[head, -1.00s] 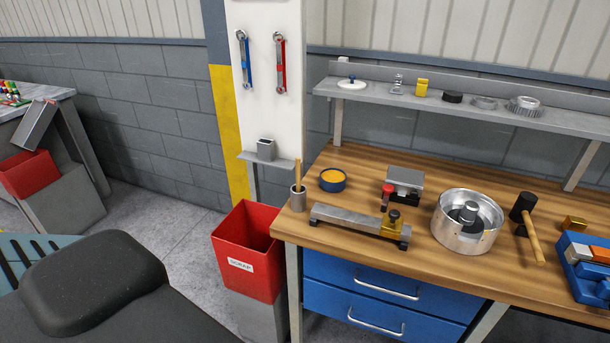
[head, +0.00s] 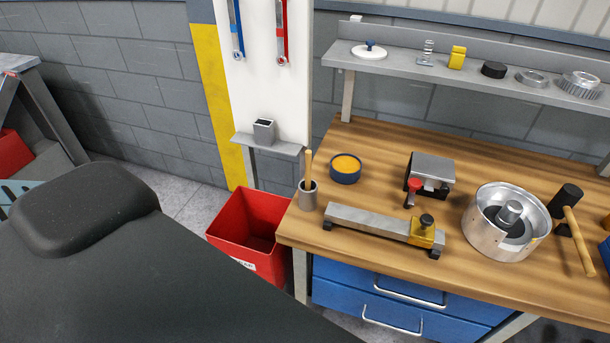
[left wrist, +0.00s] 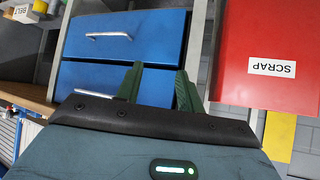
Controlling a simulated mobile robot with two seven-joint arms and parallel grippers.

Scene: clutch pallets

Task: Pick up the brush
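The brush (head: 309,165) stands upright in a small grey cup (head: 308,197) at the left end of the wooden workbench. Only its light wooden handle shows; its lower end is hidden in the cup. My left gripper (left wrist: 158,86) shows in the left wrist view with its two green fingers apart and nothing between them. It faces the blue drawers (left wrist: 120,35) and is away from the brush, which is not in that view. My right gripper is in neither view.
A red scrap bin (head: 248,227) stands at the bench's left end; it also shows in the left wrist view (left wrist: 265,50). An orange-filled tin (head: 345,170) and a metal bar fixture (head: 375,224) lie near the cup. A small ledge (head: 268,144) juts from the white post.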

